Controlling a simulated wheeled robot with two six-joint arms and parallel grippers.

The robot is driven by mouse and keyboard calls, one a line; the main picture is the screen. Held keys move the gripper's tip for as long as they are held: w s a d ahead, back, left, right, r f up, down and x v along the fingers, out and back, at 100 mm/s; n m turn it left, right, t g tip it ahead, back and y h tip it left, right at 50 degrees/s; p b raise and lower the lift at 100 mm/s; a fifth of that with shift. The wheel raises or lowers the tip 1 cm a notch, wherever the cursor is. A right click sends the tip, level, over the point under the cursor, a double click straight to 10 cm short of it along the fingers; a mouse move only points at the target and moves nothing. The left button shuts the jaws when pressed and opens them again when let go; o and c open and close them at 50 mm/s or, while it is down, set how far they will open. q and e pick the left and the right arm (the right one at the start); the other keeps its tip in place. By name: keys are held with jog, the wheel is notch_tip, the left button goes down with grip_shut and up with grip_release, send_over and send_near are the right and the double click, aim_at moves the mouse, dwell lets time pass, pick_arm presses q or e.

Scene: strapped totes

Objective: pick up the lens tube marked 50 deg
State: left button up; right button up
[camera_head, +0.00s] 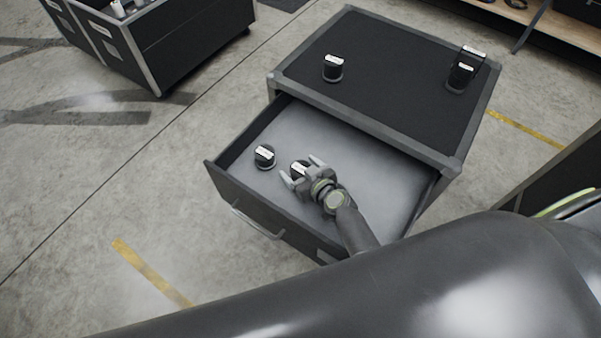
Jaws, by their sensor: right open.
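A black lens tube with a white label (299,167) stands in the open drawer (380,185), partly hidden by my right gripper (301,170). The right gripper is open, its fingers at either side of this tube. A second black lens tube (265,157) stands in the drawer to the left. Another tube (333,68) stands on top of the black cabinet (400,60), and two more (461,76) stand close together at its right side. The label markings are too small to read. My left gripper is not in view.
The drawer's front panel (262,222) and the cabinet's front edge (360,122) border the drawer space. The right part of the drawer floor is bare. Another black case (160,40) stands at the upper left, and a wooden shelf (560,30) at the upper right.

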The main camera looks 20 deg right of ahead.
jog(key=shift+r, duration=0.1)
jog(key=c, duration=1.3)
jog(key=shift+o, duration=0.2)
